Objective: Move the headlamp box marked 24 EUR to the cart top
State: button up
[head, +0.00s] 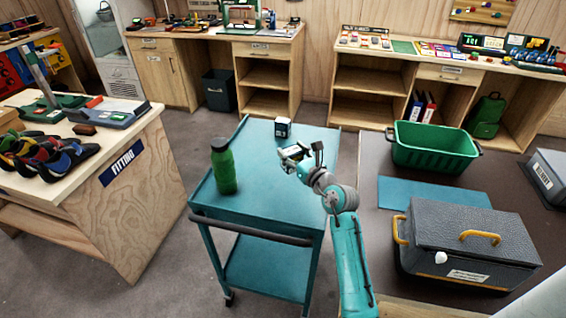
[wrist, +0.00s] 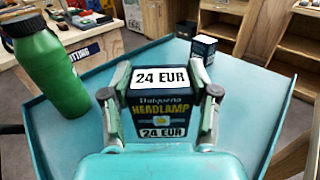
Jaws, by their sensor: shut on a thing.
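My gripper (wrist: 160,108) is shut on a dark headlamp box (wrist: 160,88) with white "24 EUR" labels on its top and front. In the wrist view the box sits upright between the two fingers. In the head view my gripper (head: 294,153) is over the teal cart top (head: 262,185), toward its right side. I cannot tell whether the box's underside touches the cart top. The cart top also shows around the box in the wrist view (wrist: 65,140).
A green bottle with a dark cap (head: 223,168) stands on the cart's left side. A small dark box with a white top (head: 282,127) stands near the far edge. To the right are a green crate (head: 432,148) and a grey case (head: 468,240). The cart's middle is clear.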

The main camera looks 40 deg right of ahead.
aim_at(292, 169)
jog(key=shift+f, duration=3.55)
jog(key=shift+f, duration=0.15)
jog(key=o, duration=1.4)
jog(key=shift+c, duration=0.2)
jog(key=s, duration=0.4)
jog(key=s+a, duration=0.1)
jog(key=s, duration=0.7)
jog(key=shift+a, duration=0.25)
jog(key=shift+s, duration=0.1)
